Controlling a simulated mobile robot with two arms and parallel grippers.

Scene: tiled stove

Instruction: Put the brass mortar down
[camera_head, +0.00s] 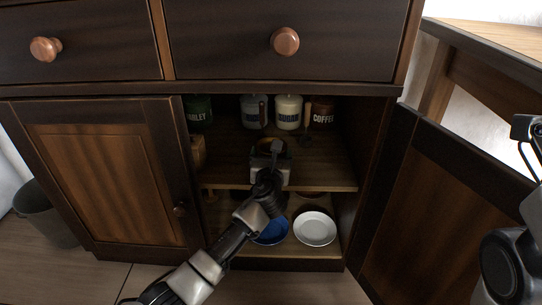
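My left arm reaches from the bottom left into the open cabinet. Its gripper (269,150) is over the upper shelf, in front of the row of jars. A small dark brownish shape shows at the gripper's tip; it may be the brass mortar, but the gripper's own body covers most of it. I cannot make out the fingers or whether they are closed on it. No brass mortar is plainly visible elsewhere. Part of my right arm shows at the right edge, outside the cabinet, with no fingertips to be seen.
Several labelled jars, among them a brown coffee jar (322,113) and a white jar (288,112), stand at the back of the upper shelf (335,176). A blue plate (270,232) and white plate (315,229) lie below.

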